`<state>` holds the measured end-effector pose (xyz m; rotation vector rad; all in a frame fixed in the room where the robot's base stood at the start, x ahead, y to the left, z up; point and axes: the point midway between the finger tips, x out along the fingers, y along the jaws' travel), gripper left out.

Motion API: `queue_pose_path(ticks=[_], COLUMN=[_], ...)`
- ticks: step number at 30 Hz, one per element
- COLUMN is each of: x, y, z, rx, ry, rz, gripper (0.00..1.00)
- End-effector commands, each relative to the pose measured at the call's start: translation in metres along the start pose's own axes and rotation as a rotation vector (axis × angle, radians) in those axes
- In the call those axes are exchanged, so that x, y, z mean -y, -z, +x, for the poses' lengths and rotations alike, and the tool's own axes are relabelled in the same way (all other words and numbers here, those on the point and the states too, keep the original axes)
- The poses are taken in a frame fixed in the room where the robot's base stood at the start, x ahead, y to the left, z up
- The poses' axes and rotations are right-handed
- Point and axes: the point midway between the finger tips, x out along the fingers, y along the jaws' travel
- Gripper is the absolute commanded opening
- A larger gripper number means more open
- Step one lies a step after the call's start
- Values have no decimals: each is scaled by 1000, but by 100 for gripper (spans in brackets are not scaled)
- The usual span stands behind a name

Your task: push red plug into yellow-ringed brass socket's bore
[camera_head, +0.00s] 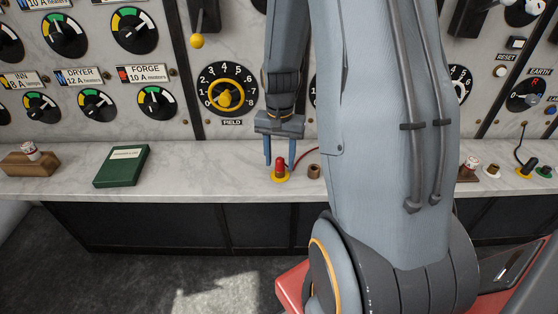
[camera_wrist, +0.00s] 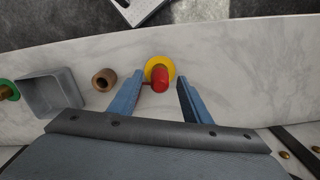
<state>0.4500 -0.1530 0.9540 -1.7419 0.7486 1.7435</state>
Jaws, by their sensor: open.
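The red plug (camera_head: 280,163) stands upright at the yellow-ringed brass socket (camera_head: 281,177) on the marble counter. In the wrist view the red plug (camera_wrist: 161,80) overlaps the near part of the yellow ring (camera_wrist: 157,64). My gripper (camera_head: 283,160) is open above the counter. In the wrist view its fingers (camera_wrist: 161,84) stand on either side of the plug, with gaps on both sides.
A brown hollow cylinder (camera_head: 313,171) stands right of the socket. In the wrist view a grey open box (camera_wrist: 50,94) and a green ring (camera_wrist: 5,90) lie beyond it. A green book (camera_head: 122,165) lies left. The dial panel (camera_head: 227,89) rises behind.

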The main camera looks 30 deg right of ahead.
Motion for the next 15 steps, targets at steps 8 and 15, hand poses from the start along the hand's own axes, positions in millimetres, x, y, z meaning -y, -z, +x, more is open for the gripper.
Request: queue_pose_path(ticks=[8, 15], x=[1, 1], y=[2, 1], z=[-38, -65], rx=[-5, -2], ry=[3, 1], rz=[0, 0], gripper=[44, 44])
